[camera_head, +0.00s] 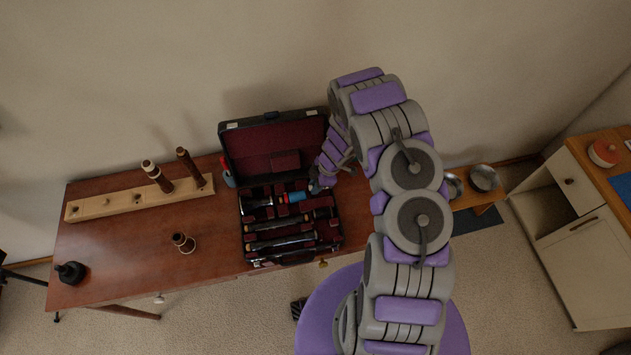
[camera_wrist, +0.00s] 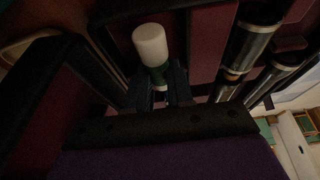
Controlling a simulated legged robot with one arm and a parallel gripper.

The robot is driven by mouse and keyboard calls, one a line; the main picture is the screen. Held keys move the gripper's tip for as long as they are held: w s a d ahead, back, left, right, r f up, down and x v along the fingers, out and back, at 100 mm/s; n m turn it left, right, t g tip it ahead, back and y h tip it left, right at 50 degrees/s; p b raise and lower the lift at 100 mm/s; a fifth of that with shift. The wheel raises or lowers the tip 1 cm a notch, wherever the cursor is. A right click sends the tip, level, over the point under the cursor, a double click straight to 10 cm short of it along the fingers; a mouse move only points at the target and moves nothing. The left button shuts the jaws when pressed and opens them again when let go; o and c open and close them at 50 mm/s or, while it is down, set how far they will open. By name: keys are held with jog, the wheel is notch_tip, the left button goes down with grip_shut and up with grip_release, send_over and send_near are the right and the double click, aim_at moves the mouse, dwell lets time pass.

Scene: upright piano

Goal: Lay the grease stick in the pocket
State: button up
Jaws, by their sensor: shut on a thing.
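The grease stick (camera_wrist: 151,45), a small cylinder with a white end and a green band, is gripped between the two fingers of my gripper (camera_wrist: 160,88). It points away from the palm, over the dark red lining of the open case (camera_wrist: 205,45). I cannot tell if it touches the lining. In the head view my gripper (camera_head: 315,187) is at the upper right of the open case (camera_head: 337,238), just below its raised lid. The stick is not clear there, and I cannot tell which compartment is the pocket.
Black instrument joints (camera_head: 280,243) lie in the case. On the wooden table (camera_head: 110,225) are a peg rack (camera_head: 125,203) with upright parts, a small brown piece (camera_head: 184,243) and a black piece (camera_head: 71,272).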

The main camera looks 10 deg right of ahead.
jog(key=shift+f, duration=0.3)
jog(key=o, duration=0.9)
jog(key=shift+c, duration=0.2)
jog(key=p+v, duration=0.1)
jog(key=v, duration=1.6)
jog(key=shift+r, duration=0.2)
jog(key=shift+w, duration=0.1)
